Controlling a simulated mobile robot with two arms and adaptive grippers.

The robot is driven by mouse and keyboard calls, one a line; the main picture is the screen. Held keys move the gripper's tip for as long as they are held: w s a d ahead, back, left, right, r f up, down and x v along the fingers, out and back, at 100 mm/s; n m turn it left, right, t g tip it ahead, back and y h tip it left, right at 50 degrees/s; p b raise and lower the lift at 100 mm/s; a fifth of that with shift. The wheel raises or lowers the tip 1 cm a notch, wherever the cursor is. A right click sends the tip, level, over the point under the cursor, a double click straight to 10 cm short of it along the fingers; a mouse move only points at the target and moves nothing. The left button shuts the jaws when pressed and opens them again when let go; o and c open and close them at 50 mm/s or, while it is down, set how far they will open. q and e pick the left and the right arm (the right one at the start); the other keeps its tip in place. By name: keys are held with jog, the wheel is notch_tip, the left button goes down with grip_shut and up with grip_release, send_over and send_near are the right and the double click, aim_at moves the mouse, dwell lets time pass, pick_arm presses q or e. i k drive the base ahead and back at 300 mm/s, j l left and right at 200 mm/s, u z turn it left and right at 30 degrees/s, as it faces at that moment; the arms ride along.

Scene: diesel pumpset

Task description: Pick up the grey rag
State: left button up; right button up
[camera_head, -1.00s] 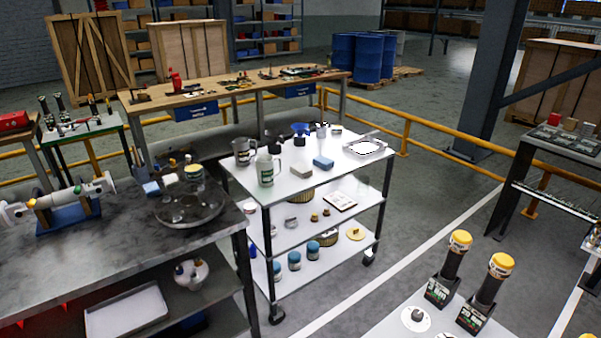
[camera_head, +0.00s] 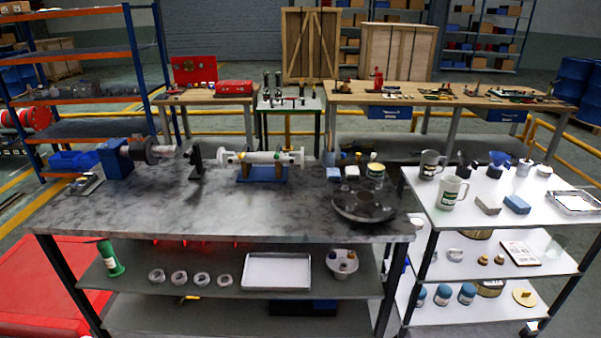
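A small grey-beige folded piece (camera_head: 488,204), which may be the grey rag, lies on the top of the white cart (camera_head: 465,226) at the right. A blue folded piece (camera_head: 517,204) lies just to its right, and a pale jug (camera_head: 451,193) stands to its left. The view is too small to tell cloth from sponge for certain. Neither of my grippers is in view.
A dark workbench (camera_head: 120,212) fills the front, with a pipe-like assembly (camera_head: 265,158) on a blue stand and a round dark pan (camera_head: 362,206) at its right end. The wooden bench (camera_head: 450,92) stands behind. A yellow rail (camera_head: 540,125) runs behind the cart.

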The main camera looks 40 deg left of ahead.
aim_at(490, 205)
jog(key=u, duration=4.9)
jog(key=z, duration=5.3)
jog(key=i+j+z, duration=0.15)
jog(key=z, duration=0.2)
jog(key=i+j+z, duration=0.1)
jog(key=j+z, duration=0.2)
jog(key=i+j+z, duration=0.1)
jog(key=j+z, duration=0.25)
